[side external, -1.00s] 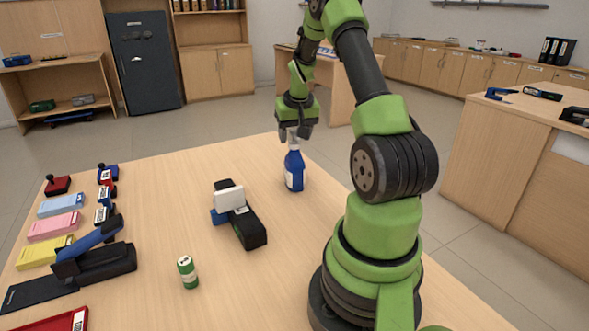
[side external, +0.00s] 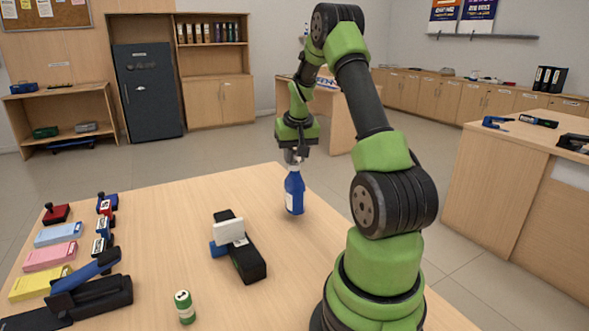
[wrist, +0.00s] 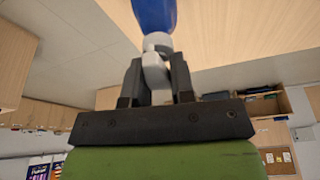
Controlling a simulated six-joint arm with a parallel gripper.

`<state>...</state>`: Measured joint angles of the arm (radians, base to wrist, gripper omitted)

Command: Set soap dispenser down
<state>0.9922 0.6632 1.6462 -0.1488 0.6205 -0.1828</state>
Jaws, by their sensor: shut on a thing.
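The soap dispenser (side external: 295,195) is a blue bottle with a pale label and a whitish pump top. It is upright at the far right part of the wooden table (side external: 150,215) in the side view. My gripper (side external: 296,156) is above it and shut on its pump top. In the wrist view the blue body (wrist: 155,14) shows at the top edge, with the white neck between the fingers of my gripper (wrist: 156,68). I cannot tell whether the bottle's base touches the table. The fingers hide part of the pump top.
A black device with a white plate (side external: 240,250) stands left of the bottle. A green can (side external: 184,307) is nearer the front. A stapler (side external: 90,290), coloured pads (side external: 50,256) and stamps (side external: 56,214) line the left side. Table around the bottle is clear.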

